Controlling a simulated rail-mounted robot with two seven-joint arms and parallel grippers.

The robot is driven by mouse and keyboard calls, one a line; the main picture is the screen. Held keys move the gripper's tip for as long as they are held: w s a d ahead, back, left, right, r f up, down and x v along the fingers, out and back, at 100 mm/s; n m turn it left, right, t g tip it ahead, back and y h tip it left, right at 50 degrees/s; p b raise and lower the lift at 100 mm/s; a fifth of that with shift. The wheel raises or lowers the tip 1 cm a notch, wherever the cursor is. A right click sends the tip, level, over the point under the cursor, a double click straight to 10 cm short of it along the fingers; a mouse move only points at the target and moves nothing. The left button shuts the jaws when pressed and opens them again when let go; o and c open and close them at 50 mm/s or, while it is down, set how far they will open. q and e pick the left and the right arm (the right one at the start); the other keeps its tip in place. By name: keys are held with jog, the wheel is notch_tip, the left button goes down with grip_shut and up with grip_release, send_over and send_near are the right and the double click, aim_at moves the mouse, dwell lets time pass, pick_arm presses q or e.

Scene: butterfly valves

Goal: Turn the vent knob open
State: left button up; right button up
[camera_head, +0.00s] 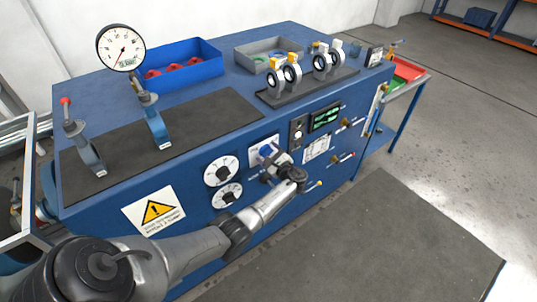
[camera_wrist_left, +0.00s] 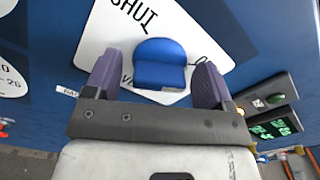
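The vent knob (camera_head: 267,150) is a blue knob on a white plate on the front panel of the blue bench. In the left wrist view the knob (camera_wrist_left: 160,65) is large, with "SHUT" printed above it and other lettering partly hidden by the fingers. My left gripper (camera_head: 273,160) is at the plate. Its purple fingers (camera_wrist_left: 157,64) are apart, one on each side of the knob, with a gap showing on both sides. Depth to the knob is hard to judge. My right gripper is not in view.
Two dials (camera_head: 222,171) are left of the plate. A green display (camera_head: 326,117) and small brass fittings (camera_head: 346,123) are to the right. A warning sign (camera_head: 154,211) is lower left. Valves, a pressure gauge (camera_head: 121,48) and a blue bin (camera_head: 178,66) stand on top.

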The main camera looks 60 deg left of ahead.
pick_arm(q)
jog(key=w+d, duration=0.1)
jog(key=d, duration=1.2)
jog(key=shift+d, duration=0.4)
